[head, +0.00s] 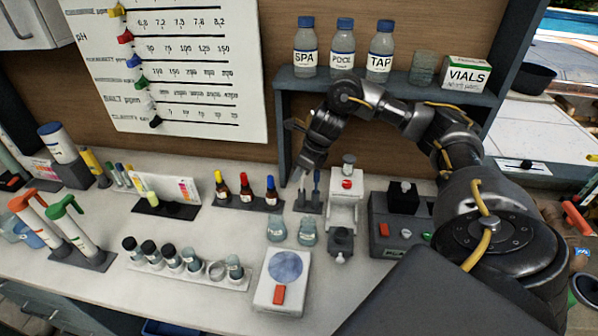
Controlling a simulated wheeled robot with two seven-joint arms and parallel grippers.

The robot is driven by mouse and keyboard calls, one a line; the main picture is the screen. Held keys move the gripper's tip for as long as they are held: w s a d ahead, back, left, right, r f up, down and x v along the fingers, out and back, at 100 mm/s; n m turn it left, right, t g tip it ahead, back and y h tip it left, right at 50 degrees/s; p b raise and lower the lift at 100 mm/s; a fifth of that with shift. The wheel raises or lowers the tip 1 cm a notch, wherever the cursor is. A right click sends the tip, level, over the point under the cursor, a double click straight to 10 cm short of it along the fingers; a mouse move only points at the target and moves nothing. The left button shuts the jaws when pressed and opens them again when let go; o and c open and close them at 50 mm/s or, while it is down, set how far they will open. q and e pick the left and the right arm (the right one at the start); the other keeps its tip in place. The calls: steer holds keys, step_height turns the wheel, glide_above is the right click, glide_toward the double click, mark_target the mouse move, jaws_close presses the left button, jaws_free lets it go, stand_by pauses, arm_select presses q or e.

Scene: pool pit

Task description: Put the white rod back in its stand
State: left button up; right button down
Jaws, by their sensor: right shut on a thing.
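My right gripper (301,170) reaches in from the right and points down over the counter, beside the shelf unit's left side. It is shut on a thin thing, taken to be the white rod, which is mostly hidden by the fingers and hard to make out. A small dark stand (308,207) with upright slim rods stands just below the fingertips, right of the dropper bottles. I cannot tell whether the held rod touches the stand. My left gripper is not in view.
Dropper bottles (245,190) stand close on the left, a white device (345,205) close on the right. Two small jars (277,230) and a scale (285,275) are in front. The shelf (400,88) holds bottles and a vials box. The front left counter is partly clear.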

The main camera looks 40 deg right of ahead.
steer(key=shift+f+b, duration=0.4)
steer(key=shift+f, duration=0.15)
steer(key=c, duration=1.3)
jaws_free()
step_height(320, 180, up, 7)
steer(key=p, duration=0.6)
steer(key=shift+r, duration=0.1)
